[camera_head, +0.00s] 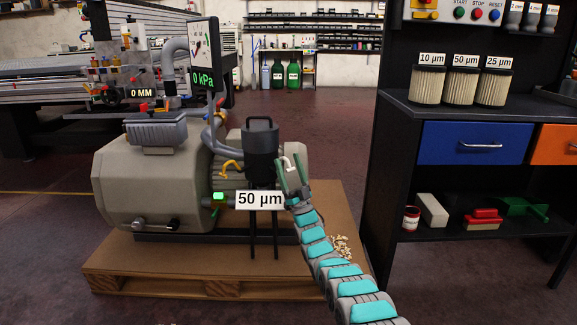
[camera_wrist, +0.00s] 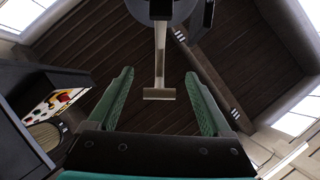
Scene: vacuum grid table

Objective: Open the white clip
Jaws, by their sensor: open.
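The white clip (camera_head: 287,160) shows as a small pale curved piece on the right side of the dark filter canister (camera_head: 261,143), partly hidden by my gripper. In the wrist view the clip (camera_wrist: 160,58) is a pale bar with a T-shaped end between my fingers. My gripper (camera_head: 292,174) is open beside the canister. In the wrist view my gripper (camera_wrist: 160,75) has a green finger on each side of the clip, with a gap on both sides. A yellow clip (camera_head: 232,166) shows on the canister's left.
The grey vacuum pump (camera_head: 150,182) stands left of the canister on a wooden pallet (camera_head: 165,283). Several labelled filters (camera_head: 460,85) stand on the dark bench (camera_head: 440,109) at right. Wood chips (camera_head: 342,246) lie on the pallet near my arm.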

